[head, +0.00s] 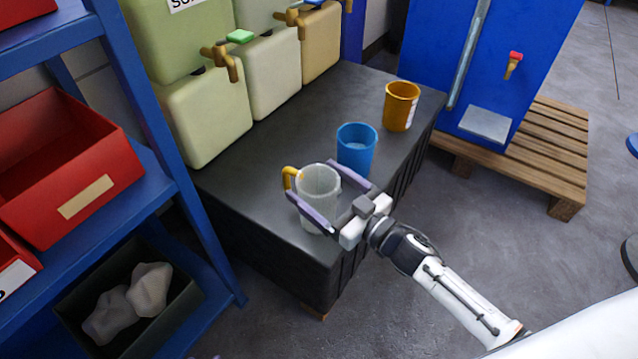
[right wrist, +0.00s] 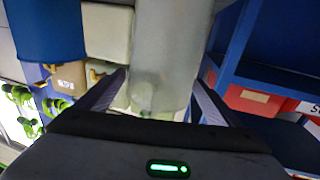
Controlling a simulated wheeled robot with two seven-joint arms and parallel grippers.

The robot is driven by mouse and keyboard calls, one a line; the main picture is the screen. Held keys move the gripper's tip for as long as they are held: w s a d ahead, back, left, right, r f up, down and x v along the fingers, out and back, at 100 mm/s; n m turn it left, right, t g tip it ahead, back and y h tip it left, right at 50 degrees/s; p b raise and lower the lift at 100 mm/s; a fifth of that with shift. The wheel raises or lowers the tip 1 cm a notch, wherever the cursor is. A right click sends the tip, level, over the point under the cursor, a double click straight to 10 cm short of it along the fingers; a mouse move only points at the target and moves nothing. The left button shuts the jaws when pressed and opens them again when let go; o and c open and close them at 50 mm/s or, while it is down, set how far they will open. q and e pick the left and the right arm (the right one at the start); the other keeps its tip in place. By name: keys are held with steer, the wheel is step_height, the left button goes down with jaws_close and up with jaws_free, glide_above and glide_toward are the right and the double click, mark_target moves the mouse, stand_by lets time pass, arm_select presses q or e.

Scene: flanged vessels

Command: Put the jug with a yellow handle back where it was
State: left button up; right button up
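The jug with a yellow handle (head: 318,186) is a pale, translucent cylinder at the near end of the black platform, upright, its yellow handle (head: 290,177) facing left, away from the gripper. My right gripper (head: 312,190) comes in from the lower right, with one finger on each side of the jug and closed against it. In the right wrist view the jug (right wrist: 165,50) fills the gap between the two fingers (right wrist: 160,75). I cannot tell whether its base touches the platform. My left gripper is not in view.
A blue cup (head: 356,150) stands just behind the jug, and an orange cup (head: 401,106) farther back. Canisters with taps (head: 205,112) line the platform (head: 285,140). A blue shelf (head: 165,185) with red bins stands left. A wooden pallet (head: 530,160) lies back right.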

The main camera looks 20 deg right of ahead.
steer(key=shift+r, duration=0.2)
steer(key=p+v, duration=0.2)
steer(key=v, duration=1)
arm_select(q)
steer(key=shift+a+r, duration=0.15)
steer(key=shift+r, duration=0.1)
arm_select(e)
steer(key=s+a+f+m+g+h, duration=0.1)
steer(key=s+a+f+g+h, duration=0.1)
steer(key=s+f, duration=0.4)
steer(key=s+a+f+m+g+h, duration=0.2)
steer(key=s+a+f+g+h, duration=0.1)
steer(key=s, duration=0.5)
step_height(320, 180, down, 3)
steer(key=shift+s+a+f+g, duration=0.2)
steer(key=shift+s+a+g, duration=0.15)
steer(key=shift+a+g, duration=0.65)
steer(key=shift+d, duration=0.25)
arm_select(q)
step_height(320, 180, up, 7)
steer(key=p, duration=0.8)
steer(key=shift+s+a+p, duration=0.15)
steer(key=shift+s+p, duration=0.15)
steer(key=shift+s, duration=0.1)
arm_select(e)
step_height(320, 180, up, 7)
steer(key=shift+d, duration=0.15)
